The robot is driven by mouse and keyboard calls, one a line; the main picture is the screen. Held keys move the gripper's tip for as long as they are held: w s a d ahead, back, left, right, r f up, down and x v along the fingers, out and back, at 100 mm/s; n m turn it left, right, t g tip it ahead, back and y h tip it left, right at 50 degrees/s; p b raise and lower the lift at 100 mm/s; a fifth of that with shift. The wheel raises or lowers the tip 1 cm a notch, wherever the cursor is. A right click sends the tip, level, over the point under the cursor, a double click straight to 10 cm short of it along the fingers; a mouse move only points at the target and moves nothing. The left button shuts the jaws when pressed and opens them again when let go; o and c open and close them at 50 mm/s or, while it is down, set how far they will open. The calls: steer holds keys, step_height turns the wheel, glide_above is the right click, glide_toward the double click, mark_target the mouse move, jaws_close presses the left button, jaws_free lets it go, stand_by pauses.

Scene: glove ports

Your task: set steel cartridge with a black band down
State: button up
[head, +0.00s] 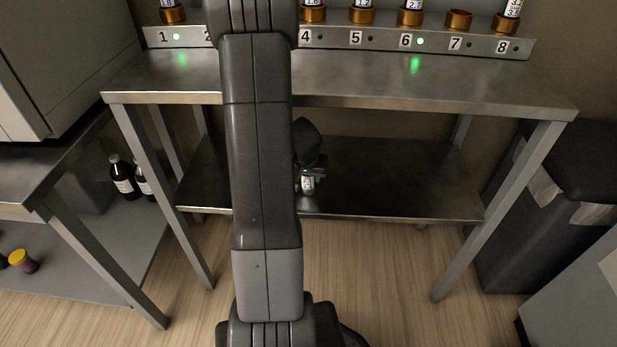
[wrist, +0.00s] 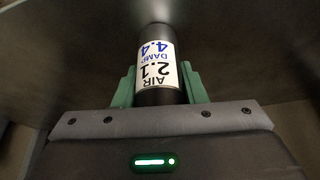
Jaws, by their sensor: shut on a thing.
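The cartridge (wrist: 157,68) is held between the green fingers of my gripper (wrist: 160,90) in the wrist view. It has a white label reading AIR 2.1 and DAMP 4.4, a dark far end, and a black part at the fingers. In the head view, the small cartridge (head: 307,185) shows its white label beside my gripper (head: 309,172), over the lower shelf (head: 400,185) of the steel table. I cannot tell whether its end touches the shelf. My arm hides part of the shelf.
The tabletop (head: 430,82) is above my gripper, with a numbered port rail (head: 340,40) at its back. Table legs (head: 500,210) flank the shelf. The shelf to the right of the cartridge is clear. A dark bin (head: 510,230) stands at right; bottles (head: 123,178) stand at left.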

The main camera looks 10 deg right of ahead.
steer(key=shift+f, duration=0.1)
steer(key=shift+f+b, duration=0.15)
steer(key=shift+b, duration=0.15)
steer(key=o, duration=1.1)
steer(key=shift+o, duration=0.2)
steer(key=p+v, duration=0.2)
steer(key=v, duration=0.1)
steer(key=p+v, duration=0.1)
steer(key=v, duration=0.1)
steer(key=shift+w+r, duration=0.2)
steer(key=shift+r, duration=0.1)
steer(key=s+a+b, duration=0.4)
steer(key=s+a, duration=0.1)
steer(key=s, duration=0.6)
steer(key=shift+s+b, duration=0.15)
steer(key=shift+b, duration=0.25)
